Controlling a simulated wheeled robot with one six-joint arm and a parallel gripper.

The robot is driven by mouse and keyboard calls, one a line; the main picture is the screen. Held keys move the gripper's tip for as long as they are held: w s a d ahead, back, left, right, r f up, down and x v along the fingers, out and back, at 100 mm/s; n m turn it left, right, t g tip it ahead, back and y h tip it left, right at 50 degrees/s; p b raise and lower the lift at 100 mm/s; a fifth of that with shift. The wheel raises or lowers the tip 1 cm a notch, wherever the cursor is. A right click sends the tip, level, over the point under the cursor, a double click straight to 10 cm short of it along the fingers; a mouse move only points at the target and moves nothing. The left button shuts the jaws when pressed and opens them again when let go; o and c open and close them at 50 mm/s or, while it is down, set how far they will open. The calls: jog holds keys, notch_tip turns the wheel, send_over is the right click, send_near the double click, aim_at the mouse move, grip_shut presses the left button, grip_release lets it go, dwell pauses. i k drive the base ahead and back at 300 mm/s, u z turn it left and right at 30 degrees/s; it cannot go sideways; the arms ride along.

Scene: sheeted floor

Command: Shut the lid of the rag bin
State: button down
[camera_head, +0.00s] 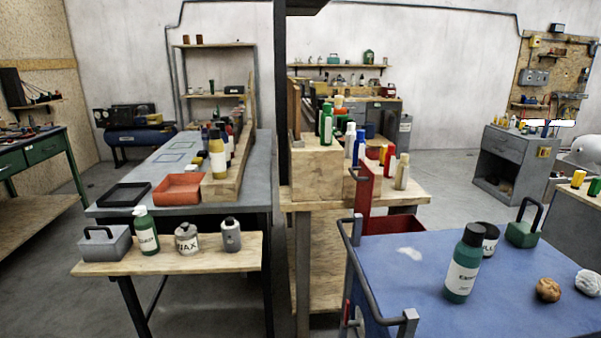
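A red bin (400,222) stands behind the blue-topped cart, and it seems to be the rag bin, though no label on it can be read. A red panel (364,200) with a dark bar handle (359,174) stands upright at its left side; it looks like the lid, raised. The cart hides the bin's lower part, and I cannot see into it. My gripper is not in view.
The blue-topped cart (400,285) stands in front, with a grey rail (350,255) on its left side, a green bottle (463,265) and several small items. A wooden bench (185,258) with containers is at left. Grey floor (450,180) is clear behind the cart.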

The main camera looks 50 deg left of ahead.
aim_at(366, 179)
jog(key=u, duration=1.35)
jog(key=i, duration=1)
jog(key=u, duration=0.05)
